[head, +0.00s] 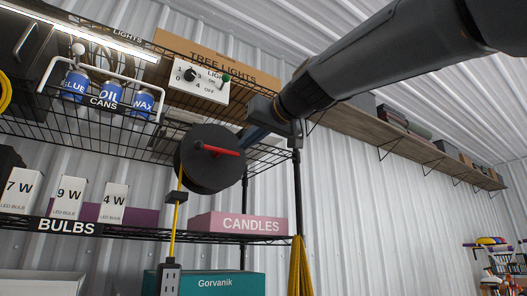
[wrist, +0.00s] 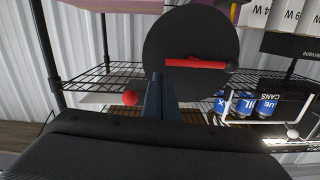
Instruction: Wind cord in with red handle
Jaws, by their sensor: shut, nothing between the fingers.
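A black round cord reel (head: 208,172) hangs at the shelf rack, with a red bar handle (head: 222,150) across its face. A yellow cord (head: 177,215) runs down from it through a small dark block to a black outlet block (head: 170,279). My gripper (head: 246,136) is shut and empty, its dark blue fingers by the reel's upper right edge. In the wrist view, the fingertips (wrist: 157,78) overlap the edge of the reel (wrist: 170,30), left of the red handle (wrist: 195,63). They are apart from the handle; whether they touch the reel is unclear.
A white switch panel (head: 195,90) with a dial sits above the reel. A wire basket of blue cans (head: 110,97) is left. A pink candles box (head: 238,225) and a teal box (head: 218,285) are below. A red ball (wrist: 130,98) shows left of the fingers.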

